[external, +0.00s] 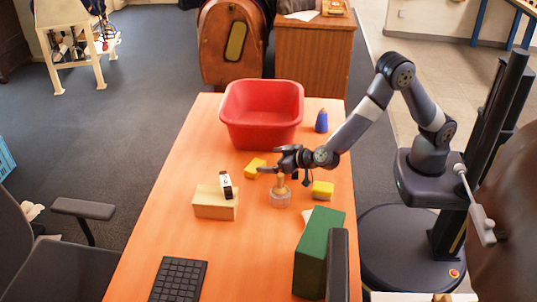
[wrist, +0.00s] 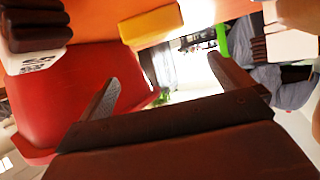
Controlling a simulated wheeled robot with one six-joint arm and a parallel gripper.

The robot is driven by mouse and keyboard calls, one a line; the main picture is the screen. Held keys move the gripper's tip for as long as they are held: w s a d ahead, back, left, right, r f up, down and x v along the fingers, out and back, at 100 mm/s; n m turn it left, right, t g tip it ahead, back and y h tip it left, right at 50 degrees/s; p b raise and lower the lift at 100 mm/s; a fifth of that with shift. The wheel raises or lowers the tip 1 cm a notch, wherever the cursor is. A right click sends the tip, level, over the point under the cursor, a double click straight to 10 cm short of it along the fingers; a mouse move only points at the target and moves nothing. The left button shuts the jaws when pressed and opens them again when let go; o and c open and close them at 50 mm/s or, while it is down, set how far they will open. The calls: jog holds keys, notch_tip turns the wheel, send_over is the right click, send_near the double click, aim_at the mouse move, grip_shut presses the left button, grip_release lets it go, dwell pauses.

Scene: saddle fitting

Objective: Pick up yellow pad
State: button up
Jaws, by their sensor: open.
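Two yellow pieces lie on the orange table, and I cannot tell for sure which is the pad. One yellow block (external: 255,169) lies just left of my gripper's tips. The other yellow block (external: 322,190) lies to the right, below my forearm. My gripper (external: 268,161) points left above the table, short of the red tub, with its jaws open and empty. In the wrist view my gripper (wrist: 162,70) has its two fingers spread wide. One yellow block (wrist: 151,25) shows beyond the fingertips at the top of that view, apart from them.
A red tub (external: 262,130) stands behind, near a blue bottle (external: 321,121). A clear jar with a wooden knob (external: 280,196) stands close under my gripper. A wooden block (external: 214,204) bearing a black-and-white item (external: 226,186), a green box (external: 319,252) and a keyboard (external: 179,279) stand nearer.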

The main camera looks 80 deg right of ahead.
jog(key=shift+c, duration=0.5)
jog(key=shift+c, duration=0.6)
jog(key=shift+r, duration=0.15)
